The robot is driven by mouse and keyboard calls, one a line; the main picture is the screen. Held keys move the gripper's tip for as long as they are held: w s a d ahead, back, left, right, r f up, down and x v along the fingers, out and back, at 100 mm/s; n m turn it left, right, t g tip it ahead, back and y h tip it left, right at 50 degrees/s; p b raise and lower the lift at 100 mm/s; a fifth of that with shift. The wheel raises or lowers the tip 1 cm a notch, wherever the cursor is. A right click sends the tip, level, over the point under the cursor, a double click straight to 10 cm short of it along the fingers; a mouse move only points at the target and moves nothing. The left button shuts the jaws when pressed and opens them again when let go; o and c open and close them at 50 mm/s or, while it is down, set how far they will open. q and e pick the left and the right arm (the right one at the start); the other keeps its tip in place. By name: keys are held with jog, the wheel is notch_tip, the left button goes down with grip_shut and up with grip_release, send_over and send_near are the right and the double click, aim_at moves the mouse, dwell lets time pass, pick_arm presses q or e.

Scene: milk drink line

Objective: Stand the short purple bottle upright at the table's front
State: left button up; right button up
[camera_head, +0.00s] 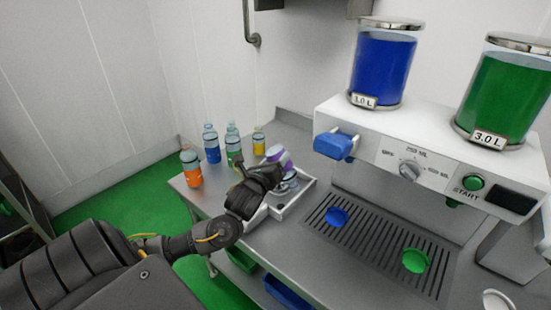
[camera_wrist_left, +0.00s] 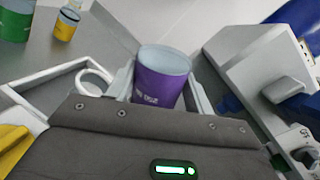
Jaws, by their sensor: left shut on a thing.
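The short purple bottle (camera_head: 286,159) is held over the white tray at the table's back left. It looks tilted in the head view, with a pale end to the left. My left gripper (camera_head: 276,168) is shut on it. In the left wrist view the purple bottle (camera_wrist_left: 162,88) sits between the two fingers of the left gripper (camera_wrist_left: 161,82), its pale round end facing away from the palm. Its lower part is hidden behind the gripper body. The grey metal table (camera_head: 262,243) has bare room along its front. My right gripper is not in view.
Orange (camera_head: 192,170), blue (camera_head: 212,148), green (camera_head: 233,148) and short yellow (camera_head: 258,142) bottles stand at the table's left end. The white tray (camera_head: 308,187) lies under the gripper. The dispenser (camera_head: 390,153) and a grate (camera_head: 370,240) with blue and green round pieces are right.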

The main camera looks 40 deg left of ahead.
pick_arm(q)
jog(key=shift+r+n+p, duration=0.15)
jog(key=shift+n+p, duration=0.35)
jog(key=shift+n, duration=0.1)
jog(key=shift+n+p, duration=0.4)
jog(key=shift+n, duration=0.5)
jog(key=shift+n+p, duration=0.4)
jog(key=shift+n, duration=1.1)
jog(key=shift+n+p, duration=0.45)
jog(key=shift+n, duration=0.35)
jog(key=n+p, duration=0.1)
jog(key=n, duration=0.2)
jog(key=shift+n, duration=0.7)
